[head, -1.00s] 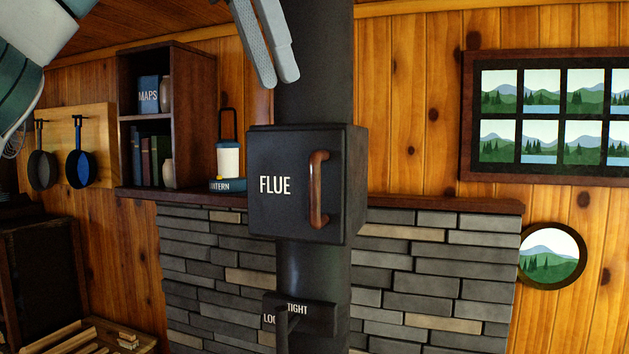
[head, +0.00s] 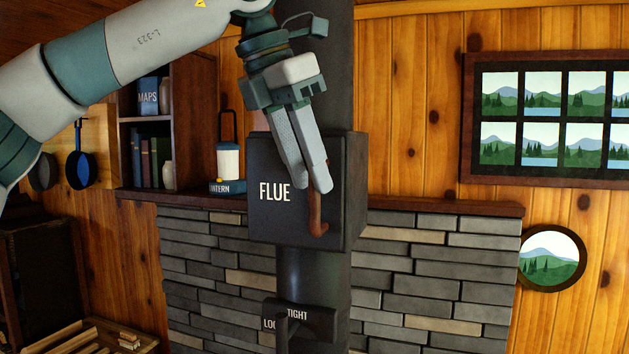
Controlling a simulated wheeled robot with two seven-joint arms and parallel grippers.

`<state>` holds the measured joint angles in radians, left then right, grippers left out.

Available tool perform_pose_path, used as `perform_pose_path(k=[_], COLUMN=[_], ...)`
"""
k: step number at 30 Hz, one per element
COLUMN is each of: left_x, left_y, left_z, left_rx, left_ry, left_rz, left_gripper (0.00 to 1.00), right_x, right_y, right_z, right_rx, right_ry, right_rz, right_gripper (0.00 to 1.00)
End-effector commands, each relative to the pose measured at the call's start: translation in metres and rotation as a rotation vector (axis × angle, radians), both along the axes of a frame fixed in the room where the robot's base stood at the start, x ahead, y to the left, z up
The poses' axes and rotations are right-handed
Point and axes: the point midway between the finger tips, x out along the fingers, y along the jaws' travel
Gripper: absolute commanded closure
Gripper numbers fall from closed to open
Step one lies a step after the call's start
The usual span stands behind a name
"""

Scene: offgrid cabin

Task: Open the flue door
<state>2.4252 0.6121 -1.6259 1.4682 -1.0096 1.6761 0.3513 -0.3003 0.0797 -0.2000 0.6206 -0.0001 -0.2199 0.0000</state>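The flue door (head: 265,215) is the dark front of a box on the black stovepipe, marked FLUE. It looks shut, flush with the box. Its upright brown handle (head: 318,222) is on the door's right side; its lower end shows and its upper part is hidden behind my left gripper (head: 310,192). My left gripper comes down from above in front of the door, its fingers slightly apart and pointing down. The fingertips overlap the handle in the view; I cannot tell whether they touch it or straddle it. My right gripper is not in view.
A stone chimney front (head: 420,280) with a wooden mantel (head: 440,207) is behind the pipe. A lantern (head: 228,160) and a bookshelf (head: 190,120) stand at the left. A lever plate (head: 318,322) is on the pipe below. The space right of the box looks clear.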

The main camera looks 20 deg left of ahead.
Motion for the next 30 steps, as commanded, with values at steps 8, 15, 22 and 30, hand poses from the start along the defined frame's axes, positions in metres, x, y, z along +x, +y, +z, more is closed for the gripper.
perform_pose_path(k=[8,15,22,30], left_x=[0.009,0.01,0.01,0.01], left_y=[-0.006,-0.008,-0.008,-0.008], left_z=[-0.026,-0.031,-0.031,-0.031], left_rx=[0.0,-0.001,-0.001,0.0], left_ry=[0.0,-0.001,-0.001,-0.001], left_rz=[0.0,0.0,0.0,-0.001], left_gripper=[0.68,0.68,0.87,1.0], right_x=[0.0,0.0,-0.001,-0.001], right_y=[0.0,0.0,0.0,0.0], right_z=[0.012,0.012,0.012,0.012], right_rx=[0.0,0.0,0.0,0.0], right_ry=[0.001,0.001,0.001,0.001], right_rz=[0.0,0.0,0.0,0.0], right_gripper=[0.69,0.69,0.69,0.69])
